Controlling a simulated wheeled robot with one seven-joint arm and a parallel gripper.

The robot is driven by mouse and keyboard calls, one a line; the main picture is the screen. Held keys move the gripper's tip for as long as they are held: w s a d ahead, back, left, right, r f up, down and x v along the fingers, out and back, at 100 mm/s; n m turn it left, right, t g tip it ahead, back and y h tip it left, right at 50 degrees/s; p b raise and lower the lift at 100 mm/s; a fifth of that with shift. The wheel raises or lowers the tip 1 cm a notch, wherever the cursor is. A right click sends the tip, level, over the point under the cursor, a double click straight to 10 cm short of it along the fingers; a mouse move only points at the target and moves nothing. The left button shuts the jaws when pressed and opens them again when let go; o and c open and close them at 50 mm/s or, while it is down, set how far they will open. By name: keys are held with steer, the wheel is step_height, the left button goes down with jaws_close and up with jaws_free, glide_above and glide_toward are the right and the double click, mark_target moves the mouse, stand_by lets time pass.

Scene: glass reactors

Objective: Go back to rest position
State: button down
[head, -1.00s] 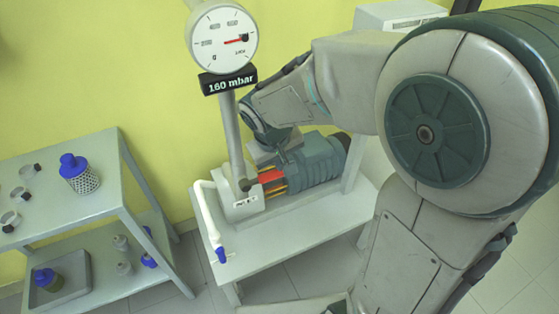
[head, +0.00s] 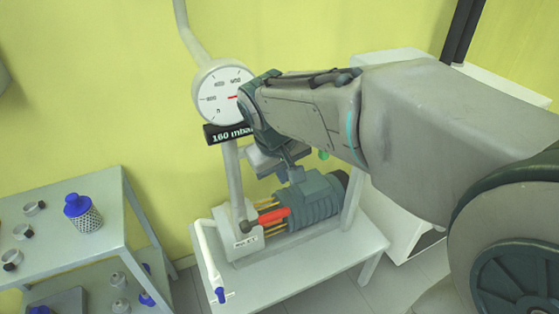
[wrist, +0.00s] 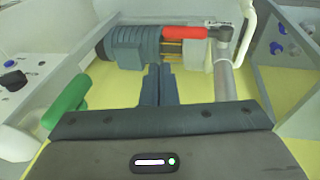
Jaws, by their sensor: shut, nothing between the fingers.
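My gripper (head: 293,172) hangs above the pump in the head view, with the arm reaching in from the right. In the wrist view its two dark fingers (wrist: 160,72) lie close together, shut, with nothing between them. The pump (head: 308,203) has a grey-blue ribbed motor and a red handle (head: 273,217). It stands on a small white table (head: 310,262). The wrist view shows the pump (wrist: 132,42) and the red handle (wrist: 185,32) beyond the fingertips. The fingers look apart from the pump.
A gauge (head: 218,93) with a "160 mbar" display tops a grey post; my forearm overlaps its right edge in the head view. A grey shelf (head: 115,225) with blue-capped vessels stands left. A green handle (wrist: 66,104) is left of the fingers in the wrist view.

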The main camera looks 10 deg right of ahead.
steer(key=s+d+m+y+p, duration=0.1)
steer(key=s+d+m+p, duration=0.3)
steer(key=s+d, duration=0.4)
steer(key=shift+s+f+y, duration=0.25)
steer(key=shift+s+y, duration=0.15)
steer(key=shift+s, duration=1.4)
steer(key=shift+d, duration=0.1)
